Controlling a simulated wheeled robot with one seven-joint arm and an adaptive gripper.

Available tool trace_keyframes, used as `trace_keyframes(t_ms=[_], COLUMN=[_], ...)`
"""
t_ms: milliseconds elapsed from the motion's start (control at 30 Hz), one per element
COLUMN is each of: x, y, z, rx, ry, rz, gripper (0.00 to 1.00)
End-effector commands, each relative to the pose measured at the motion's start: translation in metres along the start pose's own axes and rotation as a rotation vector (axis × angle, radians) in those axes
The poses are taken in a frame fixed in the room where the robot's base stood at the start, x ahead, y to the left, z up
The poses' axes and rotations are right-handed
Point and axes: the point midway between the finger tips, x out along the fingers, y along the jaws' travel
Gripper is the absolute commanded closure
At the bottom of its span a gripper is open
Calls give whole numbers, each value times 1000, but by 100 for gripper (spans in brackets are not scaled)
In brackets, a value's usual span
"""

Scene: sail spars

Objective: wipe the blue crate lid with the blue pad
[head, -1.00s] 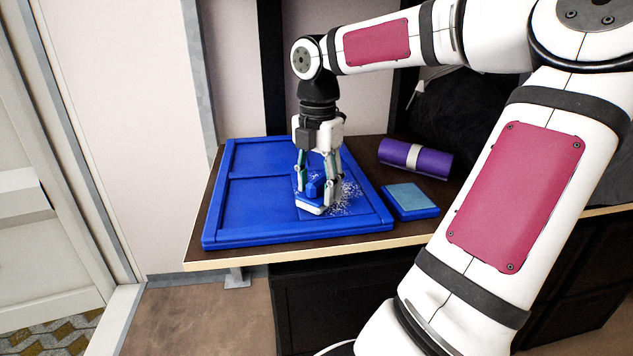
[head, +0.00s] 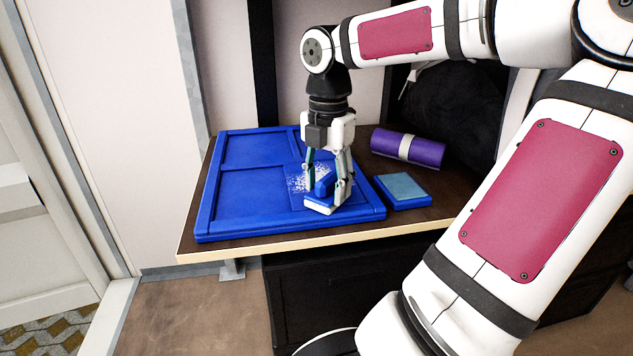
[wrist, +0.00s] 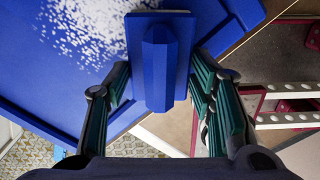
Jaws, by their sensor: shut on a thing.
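The blue crate lid (head: 243,188) lies flat on the dark table, with raised rims and recessed panels. My gripper (head: 328,190) is over the lid's right part, shut on the upright handle of the blue pad (head: 321,207). The pad has a pale underside edge and appears to rest on the lid near its front right. A patch of white specks (head: 303,178) lies on the lid left of and behind the pad. In the wrist view the pad (wrist: 160,60) sits between the fingers, with specks (wrist: 85,28) to its left. The surface under the pad is hidden.
A small blue block with a grey-blue top (head: 403,187) stands just right of the lid. A purple roll with a pale band (head: 408,147) lies behind it. The table's light front edge (head: 300,246) runs close to the lid. A dark bulky shape is at the back right.

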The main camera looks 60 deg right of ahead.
Motion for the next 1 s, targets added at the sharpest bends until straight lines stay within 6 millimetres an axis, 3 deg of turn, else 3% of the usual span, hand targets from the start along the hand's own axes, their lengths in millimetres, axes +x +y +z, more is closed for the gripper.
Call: trace_keyframes(t_ms=[133,1000], x=[0,1], y=[-2,38], z=[4,41], rx=[0,-3], ry=[1,0], rz=[0,3], gripper=[73,73])
